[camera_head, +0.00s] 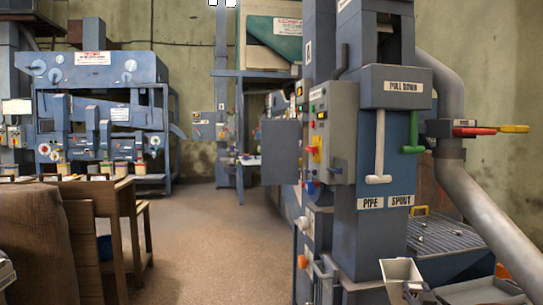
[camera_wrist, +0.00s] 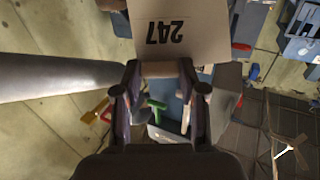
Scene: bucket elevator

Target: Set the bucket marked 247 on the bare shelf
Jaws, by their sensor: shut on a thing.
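The bucket marked 247 (camera_wrist: 200,38) is pale, with black digits that appear upside down in the wrist view. My gripper (camera_wrist: 161,72) is shut on its near edge. The bucket's far part is cut off by the top of that view. In the head view the pale bucket (camera_head: 401,270) is low at the right, in front of the blue elevator column, with my gripper (camera_head: 416,292) just below it. I cannot make out a bare shelf in either view.
The blue elevator column (camera_head: 372,235) stands close behind the bucket, with a white lever (camera_head: 379,150) and a green lever (camera_head: 413,133). A grey pipe (camera_head: 490,220) slopes down at right. The middle floor (camera_head: 210,240) is clear.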

